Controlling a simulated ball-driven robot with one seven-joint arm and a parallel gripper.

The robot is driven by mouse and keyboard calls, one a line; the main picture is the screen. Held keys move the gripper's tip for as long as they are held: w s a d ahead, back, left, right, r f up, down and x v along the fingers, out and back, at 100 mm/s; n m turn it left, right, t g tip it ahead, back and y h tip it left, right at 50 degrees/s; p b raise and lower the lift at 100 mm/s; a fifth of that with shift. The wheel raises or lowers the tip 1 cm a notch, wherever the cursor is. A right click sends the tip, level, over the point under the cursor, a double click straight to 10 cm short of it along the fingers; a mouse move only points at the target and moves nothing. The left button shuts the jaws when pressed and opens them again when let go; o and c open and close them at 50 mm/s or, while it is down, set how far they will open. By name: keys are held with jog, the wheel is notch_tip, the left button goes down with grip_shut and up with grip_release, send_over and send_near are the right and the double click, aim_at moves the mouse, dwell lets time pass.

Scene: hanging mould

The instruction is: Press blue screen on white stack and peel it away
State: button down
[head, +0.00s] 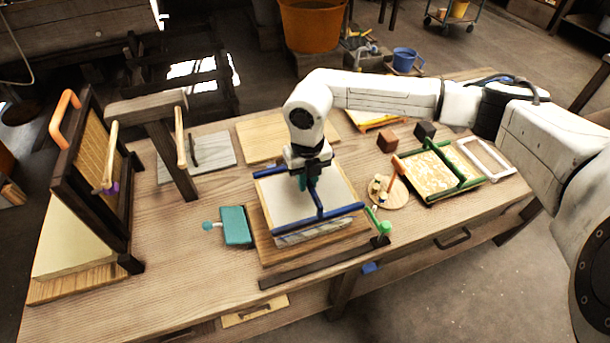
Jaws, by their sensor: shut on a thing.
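The blue screen (341,211) is a blue-framed mould with a blue handle bar across its middle. It lies over the white stack (305,200) on a wooden board near the table's front middle. My gripper (309,182) is above the stack, pointing down, shut on the blue screen's handle. The screen looks low against the stack; I cannot tell whether its whole face touches.
A teal box (236,226) stands just left of the board, and a small round wooden board (389,191) with little pieces is to the right. A green-framed screen (440,172) lies farther right. A dark upright frame (92,165) stands at left.

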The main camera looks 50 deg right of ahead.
aim_at(308, 193)
jog(key=shift+f+b, duration=2.05)
jog(key=shift+f, duration=1.2)
jog(key=c, duration=1.6)
grip_release()
grip_shut()
